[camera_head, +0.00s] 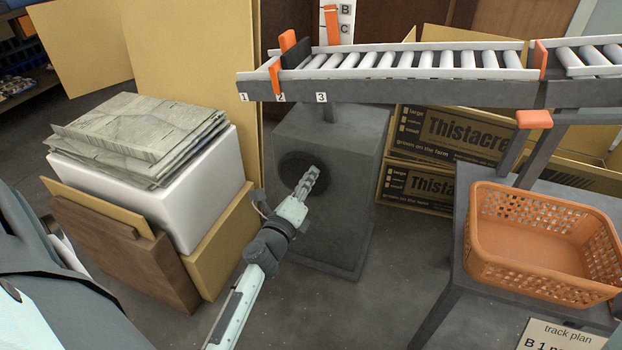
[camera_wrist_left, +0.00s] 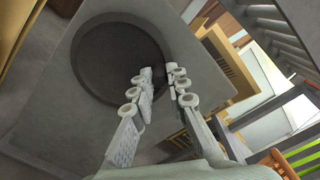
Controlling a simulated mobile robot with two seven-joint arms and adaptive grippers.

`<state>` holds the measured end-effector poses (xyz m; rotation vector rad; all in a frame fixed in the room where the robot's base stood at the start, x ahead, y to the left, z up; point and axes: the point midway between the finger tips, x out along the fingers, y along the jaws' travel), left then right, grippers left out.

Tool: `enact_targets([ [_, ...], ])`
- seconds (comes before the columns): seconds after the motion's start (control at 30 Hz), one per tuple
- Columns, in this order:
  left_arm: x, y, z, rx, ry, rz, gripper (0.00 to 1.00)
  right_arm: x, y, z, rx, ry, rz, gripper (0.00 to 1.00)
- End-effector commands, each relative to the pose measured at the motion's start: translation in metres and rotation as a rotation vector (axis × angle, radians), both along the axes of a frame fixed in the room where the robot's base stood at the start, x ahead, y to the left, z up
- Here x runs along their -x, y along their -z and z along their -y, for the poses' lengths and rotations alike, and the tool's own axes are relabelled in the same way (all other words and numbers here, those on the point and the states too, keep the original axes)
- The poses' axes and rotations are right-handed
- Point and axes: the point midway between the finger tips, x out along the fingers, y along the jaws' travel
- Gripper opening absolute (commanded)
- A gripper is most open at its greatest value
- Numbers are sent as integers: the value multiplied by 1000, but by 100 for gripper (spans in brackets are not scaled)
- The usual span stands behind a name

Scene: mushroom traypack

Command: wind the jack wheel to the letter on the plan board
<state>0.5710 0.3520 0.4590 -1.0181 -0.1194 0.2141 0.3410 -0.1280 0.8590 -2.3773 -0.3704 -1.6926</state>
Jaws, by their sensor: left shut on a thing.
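The jack wheel (camera_head: 303,173) is a dark round disc on the front of a grey pedestal (camera_head: 345,150) under the roller track. My left gripper (camera_head: 311,172) is at the wheel, shut on it; the fingers cover part of it. In the left wrist view the wheel (camera_wrist_left: 105,60) fills the upper left, with the gripper fingers (camera_wrist_left: 160,80) at its right rim; the exact grip is hard to see. A white letter scale (camera_head: 346,22) shows B and C beside an orange marker (camera_head: 331,22). The plan board (camera_head: 565,336) reads "track plan" and "B 1", cut off below. My right gripper is out of view.
The roller track (camera_head: 390,72) crosses above the pedestal, with number tags 1, 2 and 3. An orange basket (camera_head: 535,275) stands on a grey table at right. Thistacre cartons (camera_head: 460,135) are behind. Stacked sheets (camera_head: 140,135) on a white block stand left.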

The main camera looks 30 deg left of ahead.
Motion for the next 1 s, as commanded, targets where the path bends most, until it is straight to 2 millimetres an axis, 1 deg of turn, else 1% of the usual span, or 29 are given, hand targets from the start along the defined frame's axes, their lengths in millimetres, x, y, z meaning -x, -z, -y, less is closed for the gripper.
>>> enact_targets([
  [0.43,0,-2,-1,6,0,4,0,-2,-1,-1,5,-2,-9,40],
  [0.47,0,-2,-1,6,-1,4,18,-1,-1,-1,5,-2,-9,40],
  [0.6,0,-1,-1,6,-1,3,36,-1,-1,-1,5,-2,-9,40],
  [0.87,0,-1,-1,7,-1,2,36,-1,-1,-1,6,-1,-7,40],
  [1.0,0,-5,-2,4,0,2,36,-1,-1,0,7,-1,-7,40],
])
